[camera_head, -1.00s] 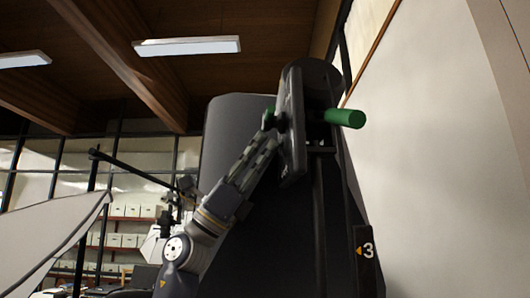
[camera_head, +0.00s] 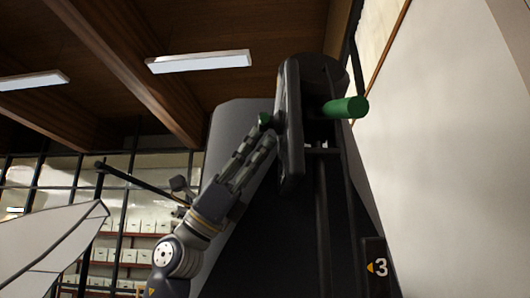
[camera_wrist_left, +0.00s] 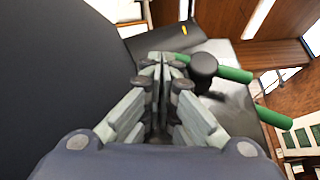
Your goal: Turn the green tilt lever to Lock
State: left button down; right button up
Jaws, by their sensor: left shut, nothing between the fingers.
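In the left wrist view, a green lever (camera_wrist_left: 235,75) runs through a round black hub (camera_wrist_left: 204,66), with a short green end on the hub's left. A separate green bar (camera_wrist_left: 274,118) lies lower right. In the head view, a thick green handle (camera_head: 345,107) sticks out right of an upright dark panel (camera_head: 291,120); a small green end (camera_head: 265,119) shows on its left. I cannot tell which green part is which across views. My left gripper (camera_head: 266,138) is shut and empty, its tips close to the small green end; contact is unclear. Lock marking is not legible.
A pale wall (camera_head: 450,160) is close on the right. Shelves of white boxes (camera_head: 128,227) stand far back left. A white angular panel (camera_head: 50,245) is at left.

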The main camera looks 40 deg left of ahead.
notch_tip(320, 180, up, 2)
jog(key=shift+a+r+p, duration=0.1)
jog(key=shift+a+p, duration=0.05)
jog(key=shift+p, duration=0.85)
jog(key=shift+w, duration=0.1)
jog(key=shift+w, duration=0.1)
dwell(0.6)
dwell(0.3)
